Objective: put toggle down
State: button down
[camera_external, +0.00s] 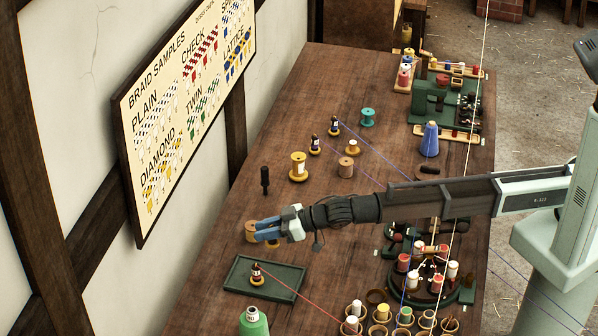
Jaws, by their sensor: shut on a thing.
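My gripper (262,231) reaches in from the right, its blue fingers pointing left over the bench. It is shut on a small tan wooden piece, the toggle (250,232), which shows at the fingertips. The fingers hide part of it, and I cannot tell whether it touches the bench. Another bit of tan (272,244) shows just below the fingers; I cannot tell if it is a separate thing. The dark green tray (236,273) lies below and in front of the gripper. A dark bobbin (257,275) with a red thread stands in it.
A black upright peg (265,180) stands behind the gripper, with a yellow spool (298,167) to its right. A green bottle-like spool (254,322) stands at the front. A dark round carousel (430,280) and several cups of spools crowd the front right. Threads cross the bench.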

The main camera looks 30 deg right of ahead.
jog(key=shift+s+a+r+n+g+y, duration=0.15)
jog(key=shift+a+r+n+g+y, duration=0.2)
jog(key=shift+n+g, duration=0.2)
send_over(268, 273)
jog(key=shift+a+f, duration=0.2)
jog(key=shift+f, duration=4.75)
jog(key=shift+f, duration=0.1)
jog(key=c, duration=1.1)
grip_release()
jog(key=shift+c, duration=0.2)
jog(key=shift+d+r, duration=0.2)
jog(key=v, duration=1.1)
jog(key=shift+d, duration=0.25)
